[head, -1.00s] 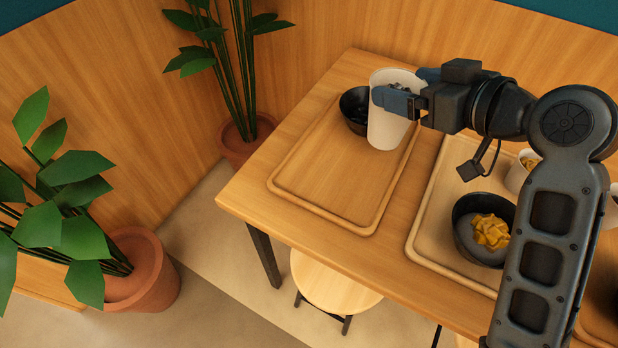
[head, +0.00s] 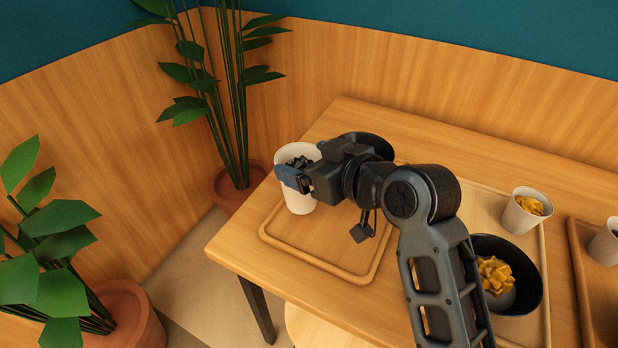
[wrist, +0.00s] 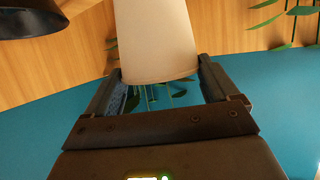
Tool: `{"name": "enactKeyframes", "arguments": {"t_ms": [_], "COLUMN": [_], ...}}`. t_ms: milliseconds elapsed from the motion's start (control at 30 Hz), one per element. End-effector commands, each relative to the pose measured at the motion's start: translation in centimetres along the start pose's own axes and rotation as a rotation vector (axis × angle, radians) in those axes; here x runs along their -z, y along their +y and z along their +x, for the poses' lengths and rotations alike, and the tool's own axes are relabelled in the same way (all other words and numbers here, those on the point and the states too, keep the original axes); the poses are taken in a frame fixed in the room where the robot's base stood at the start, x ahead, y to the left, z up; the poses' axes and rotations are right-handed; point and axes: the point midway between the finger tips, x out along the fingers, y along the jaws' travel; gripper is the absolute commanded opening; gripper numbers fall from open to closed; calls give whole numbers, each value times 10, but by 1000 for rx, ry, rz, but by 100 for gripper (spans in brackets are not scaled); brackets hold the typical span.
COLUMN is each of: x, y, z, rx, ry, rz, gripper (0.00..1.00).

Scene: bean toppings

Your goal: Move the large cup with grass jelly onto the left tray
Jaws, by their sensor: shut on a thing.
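The large white cup (head: 299,201) holds dark pieces, seen at its open top in the head view. My gripper (head: 296,176) is shut on the cup, with fingers on its two sides. The cup, in its grip, also shows in the wrist view (wrist: 155,40) between the fingers (wrist: 160,88). The cup looks upright, over the left part of the left wooden tray (head: 325,265). I cannot tell whether its base touches the tray. A black bowl (head: 372,143) is at the back of that tray, partly hidden by my gripper.
A middle tray (head: 545,285) carries a black bowl with yellow topping (head: 520,270) and a white cup of yellow pieces (head: 522,216). Another white cup (head: 606,243) stands at the far right. Potted plants stand left of the table. The left tray's front is clear.

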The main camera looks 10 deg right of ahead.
Motion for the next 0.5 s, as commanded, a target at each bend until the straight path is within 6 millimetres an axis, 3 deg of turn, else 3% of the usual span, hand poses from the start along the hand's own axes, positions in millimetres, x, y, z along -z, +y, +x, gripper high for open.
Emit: {"name": "enactKeyframes", "arguments": {"t_ms": [333,500], "x": [-35,-36], "y": [-1,0], "z": [14,15], "rx": [0,-1], "ry": [0,2], "rz": [1,0], "gripper": [22,22]}}
